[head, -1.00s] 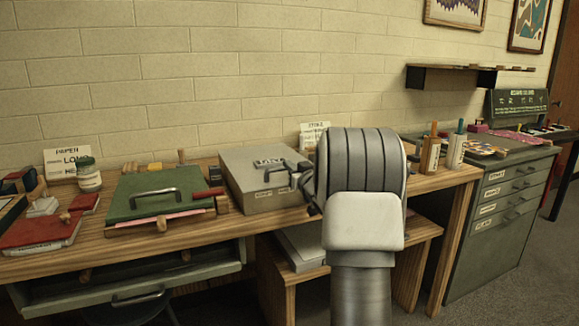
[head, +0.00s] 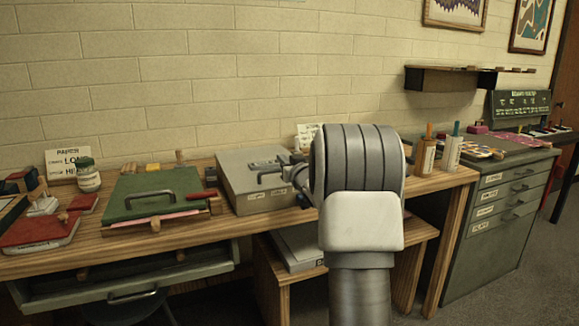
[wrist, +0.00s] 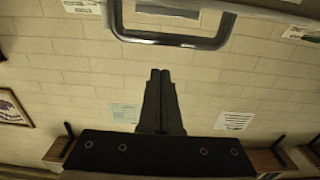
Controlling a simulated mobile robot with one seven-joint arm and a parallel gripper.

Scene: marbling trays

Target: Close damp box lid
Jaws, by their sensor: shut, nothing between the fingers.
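The damp box, taken to be the grey box (head: 258,202), stands on the wooden bench left of my arm. Its grey lid (head: 238,165) looks flat on top in the head view, with a dark bar handle; I cannot tell whether a small gap remains. My gripper (wrist: 160,72) is shut and empty, its two dark fingers together. In the wrist view a large grey handle (wrist: 170,40) crosses the top of the picture, beyond the fingertips and apart from them in the picture. In the head view my arm hides most of the gripper.
A green press board (head: 130,205) with a handle lies left of the box. A jar (head: 88,178) and a red book (head: 35,232) are further left. Two bottles (head: 426,156) stand right of my arm. A brick wall (head: 200,80) closes the back.

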